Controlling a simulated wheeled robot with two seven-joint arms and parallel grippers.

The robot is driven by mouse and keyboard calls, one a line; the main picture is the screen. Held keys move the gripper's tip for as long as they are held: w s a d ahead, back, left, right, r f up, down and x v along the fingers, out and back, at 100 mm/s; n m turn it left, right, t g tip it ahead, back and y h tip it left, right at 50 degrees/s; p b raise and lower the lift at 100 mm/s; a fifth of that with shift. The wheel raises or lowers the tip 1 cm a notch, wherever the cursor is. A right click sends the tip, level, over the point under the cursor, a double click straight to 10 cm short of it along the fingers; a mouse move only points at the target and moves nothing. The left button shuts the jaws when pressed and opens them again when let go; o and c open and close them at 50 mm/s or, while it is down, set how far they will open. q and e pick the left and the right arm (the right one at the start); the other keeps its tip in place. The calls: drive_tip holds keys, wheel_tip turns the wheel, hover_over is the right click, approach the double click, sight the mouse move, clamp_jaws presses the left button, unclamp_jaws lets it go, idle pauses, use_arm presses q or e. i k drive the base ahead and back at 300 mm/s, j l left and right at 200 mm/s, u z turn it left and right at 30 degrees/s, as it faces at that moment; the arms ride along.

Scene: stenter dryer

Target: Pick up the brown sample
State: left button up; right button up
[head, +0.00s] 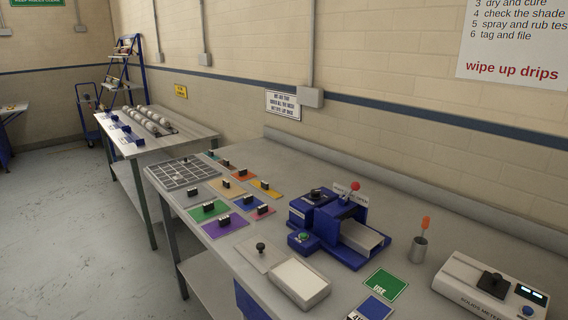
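Several coloured sample plates, each with a small black grip block on top, lie on the long grey bench. A tan, light brown sample (233,192) lies among them, right of the grid rack. Behind it are a small reddish-brown sample (229,167) and an orange one (247,175). I cannot tell for sure which of these is the brown sample. A yellow sample (269,192) lies to the right, and green (201,216) and purple (233,230) samples lie nearer. Neither of my grippers is in view.
A black grid rack (185,174) lies at the bench's left end. Right of the samples stand a blue machine (329,240), a whitish tray (299,284), a cup with an orange-handled tool (418,251) and a meter (489,289). Another table (124,141) with rollers stands behind.

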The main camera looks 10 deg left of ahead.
sight(225, 162)
drive_tip(key=i+j+z, duration=0.15)
drive_tip(key=j+z, duration=0.3)
drive_tip(key=i+j+z, duration=0.1)
drive_tip(key=j+z, duration=0.75)
drive_tip(key=j, duration=0.1)
